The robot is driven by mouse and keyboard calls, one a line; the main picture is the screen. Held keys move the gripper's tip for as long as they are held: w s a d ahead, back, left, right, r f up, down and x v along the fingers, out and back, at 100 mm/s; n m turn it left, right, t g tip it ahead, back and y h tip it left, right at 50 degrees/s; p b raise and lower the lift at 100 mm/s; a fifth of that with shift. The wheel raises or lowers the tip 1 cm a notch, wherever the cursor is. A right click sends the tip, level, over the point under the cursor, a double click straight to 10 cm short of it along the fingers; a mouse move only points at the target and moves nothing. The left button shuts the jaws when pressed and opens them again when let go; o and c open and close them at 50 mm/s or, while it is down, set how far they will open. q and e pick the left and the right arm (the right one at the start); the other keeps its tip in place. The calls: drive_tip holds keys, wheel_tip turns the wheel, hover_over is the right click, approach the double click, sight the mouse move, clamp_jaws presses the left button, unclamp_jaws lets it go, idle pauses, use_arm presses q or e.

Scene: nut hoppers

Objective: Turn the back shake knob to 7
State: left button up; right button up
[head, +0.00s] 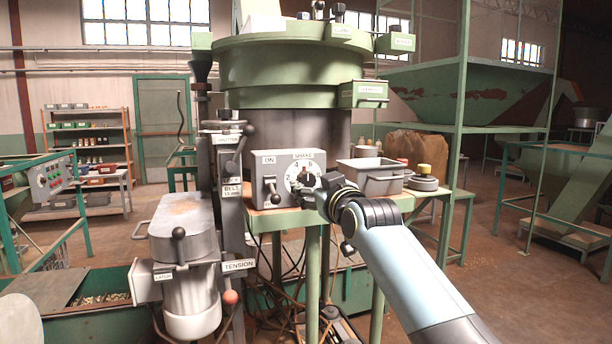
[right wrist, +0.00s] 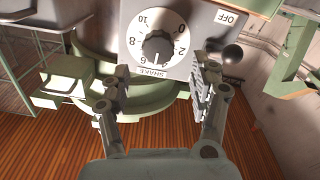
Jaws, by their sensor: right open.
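The shake knob (right wrist: 157,46) is a dark round knob on a white dial with numbers 0 to 10. It shows upside down in the right wrist view. Its pale pointer line appears to lie near 4, toward 6. The dial sits on a grey control box (head: 270,160) labelled SHAKE and ON in the head view, where my arm partly hides the knob. My right gripper (right wrist: 163,85) is open and empty, its fingers apart in front of the box. The knob lies ahead, between the finger lines, with no visible contact. My left gripper is not in view.
A black-ball lever (head: 272,189) is on the box left of the dial; its ball (right wrist: 232,54) is close to one finger in the wrist view. A grey bin (head: 372,180) stands right of the box. A large green bowl machine (head: 290,70) rises behind.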

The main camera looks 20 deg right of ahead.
sight(308, 180)
drive_tip(key=w+p, duration=0.1)
drive_tip(key=w, duration=0.4)
drive_tip(key=shift+w+f, duration=0.1)
drive_tip(key=shift+w, duration=0.3)
drive_tip(key=c, duration=1.1)
